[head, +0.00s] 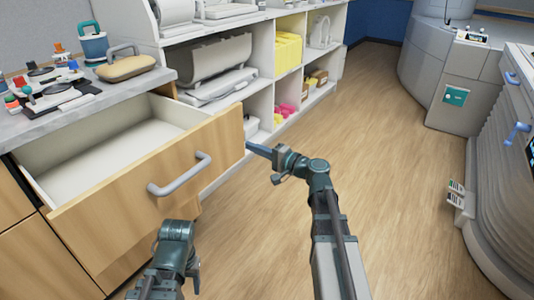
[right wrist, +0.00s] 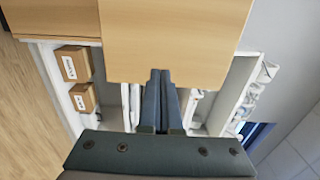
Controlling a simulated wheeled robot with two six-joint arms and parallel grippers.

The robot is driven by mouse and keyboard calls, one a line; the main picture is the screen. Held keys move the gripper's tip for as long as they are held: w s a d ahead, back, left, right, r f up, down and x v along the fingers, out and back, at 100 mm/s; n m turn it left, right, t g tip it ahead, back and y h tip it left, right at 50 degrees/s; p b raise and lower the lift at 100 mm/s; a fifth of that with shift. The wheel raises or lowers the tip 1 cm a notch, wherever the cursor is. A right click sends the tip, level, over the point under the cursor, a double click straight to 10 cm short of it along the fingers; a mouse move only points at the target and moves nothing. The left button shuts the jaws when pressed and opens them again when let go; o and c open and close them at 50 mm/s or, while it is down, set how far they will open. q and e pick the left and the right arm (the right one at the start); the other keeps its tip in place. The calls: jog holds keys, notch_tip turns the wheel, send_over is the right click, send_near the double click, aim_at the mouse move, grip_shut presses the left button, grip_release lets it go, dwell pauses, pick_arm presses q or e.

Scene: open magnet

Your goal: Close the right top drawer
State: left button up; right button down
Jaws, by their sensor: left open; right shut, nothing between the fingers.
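The right top drawer (head: 130,198) is pulled out from the counter in the head view. It has a wooden front, a grey bar handle (head: 180,175) and an empty white inside. My right gripper (head: 250,148) is shut and empty, its tips close to the right end of the drawer front. In the right wrist view the shut fingers (right wrist: 161,75) reach the edge of a wooden panel (right wrist: 175,40); I cannot tell whether they touch it. My left gripper (head: 176,255) is low in front of the drawer, below the handle, open, its fingertips not clearly seen.
The grey countertop (head: 55,122) above holds a blue pot (head: 93,45), a tan case (head: 126,67) and small tools. White open shelves (head: 262,75) with yellow bins stand beyond the drawer. A large grey machine (head: 505,180) stands at right. The wooden floor between is clear.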

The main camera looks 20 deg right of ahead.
aim_at(236, 141)
jog(key=shift+x, duration=2.05)
jog(key=x, duration=3.5)
jog(key=shift+w+a, duration=0.1)
jog(key=shift+w, duration=0.1)
jog(key=shift+w+a, duration=0.15)
jog(key=shift+w, duration=0.1)
pick_arm(q)
jog(key=shift+d, duration=0.1)
pick_arm(e)
jog(key=shift+w, duration=0.15)
pick_arm(q)
jog(key=shift+d, duration=0.3)
pick_arm(e)
jog(key=v, duration=1.5)
jog(key=shift+a, duration=0.15)
